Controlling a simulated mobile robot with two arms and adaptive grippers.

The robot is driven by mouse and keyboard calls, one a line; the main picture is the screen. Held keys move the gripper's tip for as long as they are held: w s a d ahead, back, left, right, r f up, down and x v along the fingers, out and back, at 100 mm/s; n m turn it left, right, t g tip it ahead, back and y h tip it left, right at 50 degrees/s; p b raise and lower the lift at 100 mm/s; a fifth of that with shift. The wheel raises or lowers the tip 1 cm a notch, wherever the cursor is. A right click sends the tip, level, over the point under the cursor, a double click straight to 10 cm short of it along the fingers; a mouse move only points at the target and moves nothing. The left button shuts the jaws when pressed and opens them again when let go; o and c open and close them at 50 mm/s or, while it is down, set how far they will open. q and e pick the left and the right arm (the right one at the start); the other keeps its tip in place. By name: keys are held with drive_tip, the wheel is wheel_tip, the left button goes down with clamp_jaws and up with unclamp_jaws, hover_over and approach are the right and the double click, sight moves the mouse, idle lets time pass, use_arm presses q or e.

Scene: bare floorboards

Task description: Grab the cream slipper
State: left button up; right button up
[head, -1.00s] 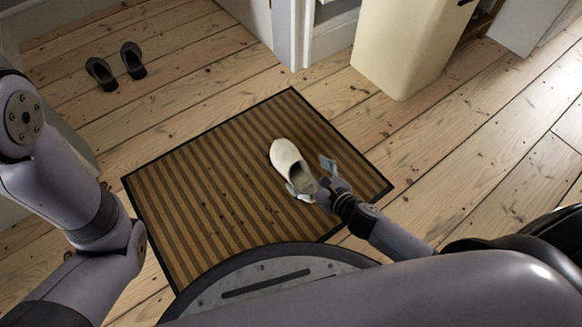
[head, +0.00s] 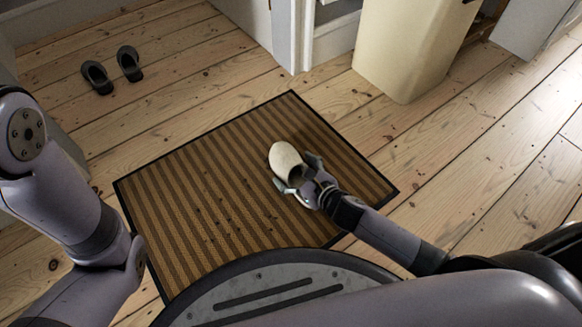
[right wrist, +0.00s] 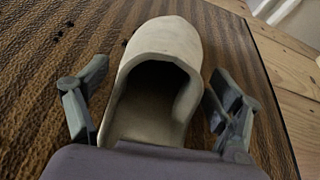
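The cream slipper (head: 284,158) lies on the striped doormat (head: 215,190), its toe pointing away from me and its open heel toward my right gripper (head: 299,178). In the right wrist view the slipper (right wrist: 165,45) sits between the two fingers of that gripper (right wrist: 160,95), one finger on each side. The fingers are spread, and small gaps seem to show beside the slipper. The palm hides the slipper's heel end. My left arm shows at the left of the head view, but its gripper does not.
A pair of dark slippers (head: 113,71) stands on the floorboards at the far left. A cream bin-like box (head: 405,50) stands at the back right. A white door frame (head: 290,35) rises behind the mat. Bare floor lies right of the mat.

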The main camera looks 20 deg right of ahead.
drive_tip(key=c, duration=1)
drive_tip(key=shift+r, duration=0.1)
